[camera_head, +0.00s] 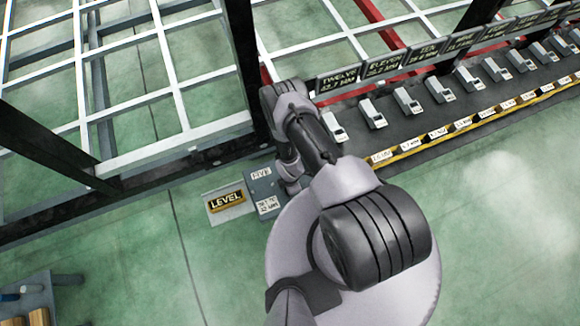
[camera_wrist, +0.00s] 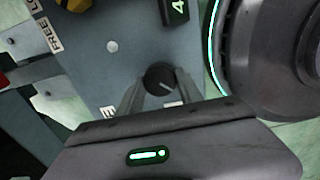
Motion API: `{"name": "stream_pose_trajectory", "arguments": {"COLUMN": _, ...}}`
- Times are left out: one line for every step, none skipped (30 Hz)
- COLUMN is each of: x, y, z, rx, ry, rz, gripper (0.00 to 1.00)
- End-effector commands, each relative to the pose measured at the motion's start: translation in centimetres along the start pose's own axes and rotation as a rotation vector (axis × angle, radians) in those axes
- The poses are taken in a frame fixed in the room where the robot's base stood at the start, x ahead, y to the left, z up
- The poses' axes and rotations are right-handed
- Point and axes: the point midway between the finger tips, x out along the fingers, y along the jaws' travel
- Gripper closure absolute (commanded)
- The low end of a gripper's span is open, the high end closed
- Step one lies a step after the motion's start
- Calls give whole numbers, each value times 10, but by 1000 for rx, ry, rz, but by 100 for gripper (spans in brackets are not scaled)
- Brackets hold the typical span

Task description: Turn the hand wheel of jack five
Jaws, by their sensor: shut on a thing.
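Jack five's blue-grey housing (camera_head: 260,187) stands on the floor near the frame's corner, with a FIVE label and a lower label that seems to read "set to 12 mm". In the wrist view its grey plate (camera_wrist: 130,60) fills the upper middle. A small dark round knob (camera_wrist: 158,75) with a pale line on its face stands out from it, apparently the hand wheel. My gripper (camera_wrist: 160,88) is shut on this knob, one finger on each side. In the head view my arm hides the knob and most of the gripper.
The white-barred chassis frame (camera_head: 150,95) rises behind. A dark rack of labelled grey blocks (camera_head: 408,101) runs to the upper right. Open green floor (camera_head: 130,260) lies in front.

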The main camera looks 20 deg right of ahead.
Motion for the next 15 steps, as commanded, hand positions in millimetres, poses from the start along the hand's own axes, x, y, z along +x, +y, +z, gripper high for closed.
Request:
{"name": "stream_pose_trajectory", "arguments": {"x": 0, "y": -1, "z": 0, "rx": -1, "ry": 0, "rz": -3, "gripper": 98}}
{"name": "stream_pose_trajectory", "arguments": {"x": 0, "y": -1, "z": 0, "rx": -2, "ry": 0, "rz": -3, "gripper": 98}}
{"name": "stream_pose_trajectory", "arguments": {"x": 0, "y": -1, "z": 0, "rx": -3, "ry": 0, "rz": -3, "gripper": 98}}
{"name": "stream_pose_trajectory", "arguments": {"x": 0, "y": -1, "z": 0, "rx": -4, "ry": 0, "rz": -3, "gripper": 98}}
{"name": "stream_pose_trajectory", "arguments": {"x": 0, "y": -1, "z": 0, "rx": -4, "ry": 0, "rz": -3, "gripper": 98}}
{"name": "stream_pose_trajectory", "arguments": {"x": 0, "y": -1, "z": 0, "rx": -4, "ry": 0, "rz": -3, "gripper": 98}}
{"name": "stream_pose_trajectory", "arguments": {"x": 0, "y": -1, "z": 0, "rx": -4, "ry": 0, "rz": -3, "gripper": 98}}
{"name": "stream_pose_trajectory", "arguments": {"x": 0, "y": -1, "z": 0, "rx": -3, "ry": 0, "rz": -3, "gripper": 98}}
{"name": "stream_pose_trajectory", "arguments": {"x": 0, "y": -1, "z": 0, "rx": -3, "ry": 0, "rz": -3, "gripper": 98}}
{"name": "stream_pose_trajectory", "arguments": {"x": 0, "y": -1, "z": 0, "rx": -3, "ry": 0, "rz": -3, "gripper": 98}}
{"name": "stream_pose_trajectory", "arguments": {"x": 0, "y": -1, "z": 0, "rx": -3, "ry": 0, "rz": -3, "gripper": 98}}
{"name": "stream_pose_trajectory", "arguments": {"x": 0, "y": -1, "z": 0, "rx": -3, "ry": 0, "rz": -3, "gripper": 98}}
{"name": "stream_pose_trajectory", "arguments": {"x": 0, "y": -1, "z": 0, "rx": -3, "ry": 0, "rz": -3, "gripper": 53}}
{"name": "stream_pose_trajectory", "arguments": {"x": 0, "y": -1, "z": 0, "rx": -3, "ry": 0, "rz": -2, "gripper": 47}}
{"name": "stream_pose_trajectory", "arguments": {"x": 0, "y": -1, "z": 0, "rx": -3, "ry": 0, "rz": -2, "gripper": 40}}
